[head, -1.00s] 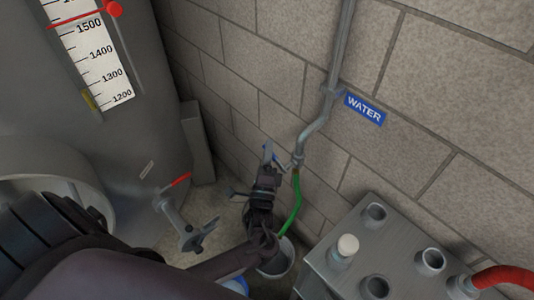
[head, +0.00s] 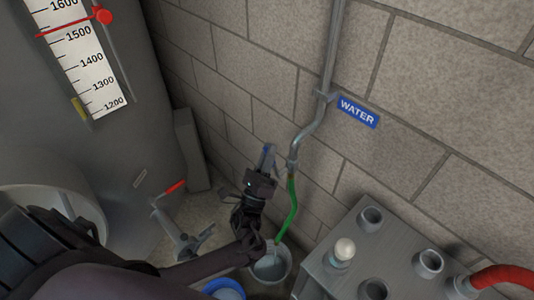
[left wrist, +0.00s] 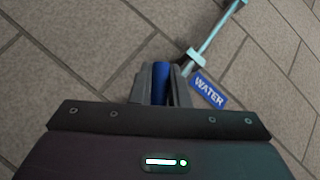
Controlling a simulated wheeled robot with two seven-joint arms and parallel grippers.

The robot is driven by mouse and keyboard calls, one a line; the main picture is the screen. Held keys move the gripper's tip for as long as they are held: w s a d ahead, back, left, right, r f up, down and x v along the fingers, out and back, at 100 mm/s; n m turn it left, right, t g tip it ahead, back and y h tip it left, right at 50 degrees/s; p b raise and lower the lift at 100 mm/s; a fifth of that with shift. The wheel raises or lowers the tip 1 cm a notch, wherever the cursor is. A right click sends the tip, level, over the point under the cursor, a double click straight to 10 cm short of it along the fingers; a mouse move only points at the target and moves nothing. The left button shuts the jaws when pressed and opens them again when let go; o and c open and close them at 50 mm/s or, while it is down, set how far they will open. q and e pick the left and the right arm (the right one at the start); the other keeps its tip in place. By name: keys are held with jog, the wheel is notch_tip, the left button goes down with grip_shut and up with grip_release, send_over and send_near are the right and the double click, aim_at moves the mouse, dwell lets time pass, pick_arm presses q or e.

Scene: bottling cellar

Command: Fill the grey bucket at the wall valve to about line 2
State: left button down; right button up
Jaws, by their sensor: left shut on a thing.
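The wall valve (head: 292,165) sits on the grey water pipe beside the blue WATER sign (head: 358,111). My left gripper (head: 267,155) is beside it, to its left. In the left wrist view the gripper's fingers (left wrist: 160,85) are shut on a blue handle (left wrist: 160,82), taken to be the valve's. A green hose (head: 289,212) hangs from the valve, its lower end at the grey bucket (head: 283,276). The bucket stands on the floor below, partly behind my left arm. Its inside looks pale grey-blue; level and line marks are too small to read. My right gripper is out of view.
A blue bucket (head: 229,284) stands left of the grey one, partly hidden by my arm. A grey machine with round sockets (head: 390,245) and a red hose (head: 500,278) is at the right. A large tank (head: 130,130) with a scale and a red-handled valve (head: 172,187) is at the left.

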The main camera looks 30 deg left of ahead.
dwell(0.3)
pick_arm(q)
jog(key=c, duration=1.4)
grip_release()
jog(key=shift+b+v, duration=1.25)
jog(key=shift+v, duration=2.7)
